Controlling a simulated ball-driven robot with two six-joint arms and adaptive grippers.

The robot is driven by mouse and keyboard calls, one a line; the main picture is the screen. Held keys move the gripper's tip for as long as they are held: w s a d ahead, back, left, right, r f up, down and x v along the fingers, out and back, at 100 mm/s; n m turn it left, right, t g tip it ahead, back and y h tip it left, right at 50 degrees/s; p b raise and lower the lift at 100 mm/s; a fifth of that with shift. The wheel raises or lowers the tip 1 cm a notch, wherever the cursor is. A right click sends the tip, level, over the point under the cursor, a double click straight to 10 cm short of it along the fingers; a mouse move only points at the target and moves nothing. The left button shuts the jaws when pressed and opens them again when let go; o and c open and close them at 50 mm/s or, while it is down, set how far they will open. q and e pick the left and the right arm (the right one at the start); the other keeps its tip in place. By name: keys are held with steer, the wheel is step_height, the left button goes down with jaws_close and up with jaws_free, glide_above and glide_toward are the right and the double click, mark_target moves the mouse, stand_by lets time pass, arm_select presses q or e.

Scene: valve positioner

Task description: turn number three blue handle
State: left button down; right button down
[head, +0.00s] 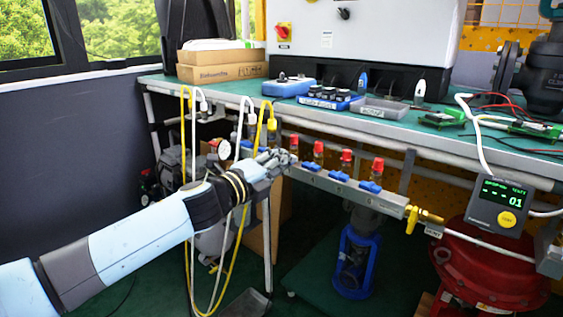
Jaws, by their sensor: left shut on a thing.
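A grey valve manifold (392,198) runs along the front of the bench, with red-capped fittings on top. Three blue handles show on it: a left one (311,166), a middle one (340,176) and a right one (370,187). Their numbers are too small to read. My left gripper (283,159) is at the manifold's left end, just left of the leftmost visible handle. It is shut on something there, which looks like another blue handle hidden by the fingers. My right gripper is not in view.
A yellow fitting (413,219) ends the manifold on the right. Yellow and white hoses (232,255) hang close around my left wrist. The green bench top (400,128) holds trays and circuit boards.

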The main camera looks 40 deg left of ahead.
arm_select(q)
steer(key=n, duration=0.2)
steer(key=shift+n, duration=0.4)
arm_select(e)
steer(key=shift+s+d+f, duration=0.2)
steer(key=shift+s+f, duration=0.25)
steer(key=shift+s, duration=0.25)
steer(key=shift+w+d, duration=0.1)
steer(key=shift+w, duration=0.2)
